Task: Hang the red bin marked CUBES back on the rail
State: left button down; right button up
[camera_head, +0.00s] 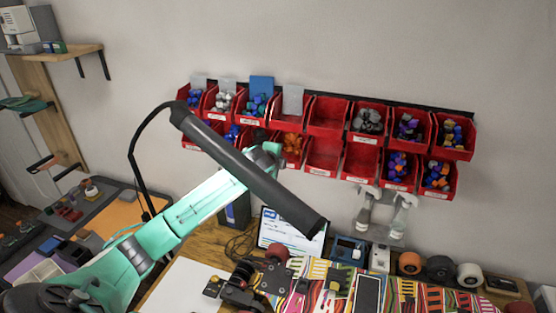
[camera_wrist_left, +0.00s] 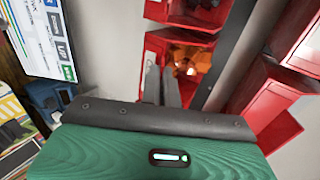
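The bin marked CUBES cannot be picked out, because the labels are too small to read. Red bins hang in two rows on the dark rail (camera_head: 478,116) in the head view. My left arm reaches up to the lower row, and its gripper end (camera_head: 265,155) is partly hidden behind the dark lamp bar. In the left wrist view my left gripper's grey fingers (camera_wrist_left: 163,85) are close together beside a red bin with orange pieces (camera_wrist_left: 187,66). It also shows in the head view (camera_head: 292,146). I cannot tell whether they touch it. My right gripper is not in view.
A black lamp bar (camera_head: 245,165) crosses in front of my left arm. Another red bin (camera_wrist_left: 272,108) is close on the right in the wrist view. A screen (camera_head: 285,232), spray bottles (camera_head: 399,218) and tape rolls (camera_head: 438,267) are below the bins.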

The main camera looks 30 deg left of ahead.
pick_arm(q)
jog(key=c, duration=1.6)
grip_release()
jog(key=b+v, duration=0.4)
jog(key=v, duration=1)
jog(key=shift+d+f+b, duration=0.1)
jog(key=shift+b, duration=0.25)
jog(key=shift+f, duration=0.1)
